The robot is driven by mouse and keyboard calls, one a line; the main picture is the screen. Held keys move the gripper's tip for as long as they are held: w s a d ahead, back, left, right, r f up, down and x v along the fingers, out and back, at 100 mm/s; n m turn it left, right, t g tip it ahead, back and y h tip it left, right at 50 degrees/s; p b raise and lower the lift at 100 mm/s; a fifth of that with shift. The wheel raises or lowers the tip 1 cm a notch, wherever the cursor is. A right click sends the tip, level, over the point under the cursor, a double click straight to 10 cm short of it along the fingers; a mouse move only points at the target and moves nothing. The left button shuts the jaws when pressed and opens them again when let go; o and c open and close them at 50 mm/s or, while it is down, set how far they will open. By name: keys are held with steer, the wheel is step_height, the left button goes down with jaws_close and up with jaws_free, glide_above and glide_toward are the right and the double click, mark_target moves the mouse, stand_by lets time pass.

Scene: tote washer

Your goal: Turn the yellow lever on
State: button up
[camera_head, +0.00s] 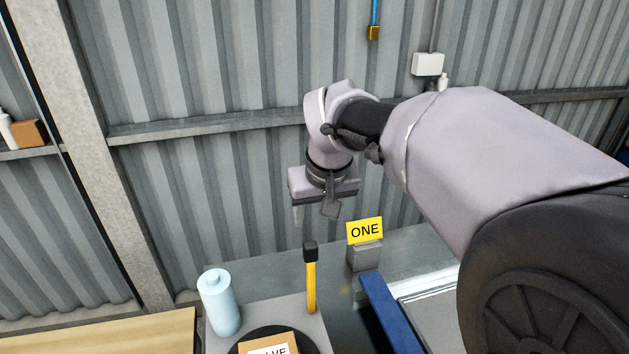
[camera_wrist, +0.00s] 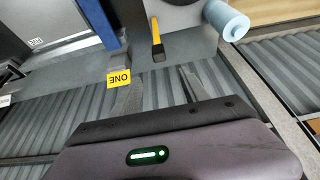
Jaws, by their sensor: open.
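The yellow lever (camera_head: 311,284) with a black grip stands upright on a grey surface, at the lower middle of the head view. It also shows at the top middle of the wrist view (camera_wrist: 156,34). My gripper (camera_head: 314,217) is open and empty. In the head view it appears above the lever's black grip, apart from it. In the wrist view the two fingers (camera_wrist: 158,88) point toward the lever, and the black grip lies beyond and roughly between the fingertips. The lever's base is partly hidden in the head view.
A yellow sign reading ONE (camera_head: 365,231) stands on a grey block right of the lever. A pale blue bottle (camera_head: 219,302) stands to the left. A cardboard box (camera_head: 268,345) is in front on a black disc. A blue rail (camera_head: 393,314) runs at right. A corrugated wall is behind.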

mark_target(310, 245)
steer(key=b+x, duration=0.2)
steer(key=x, duration=1.4)
steer(key=shift+d, duration=0.1)
steer(key=shift+c, duration=0.4)
jaws_close()
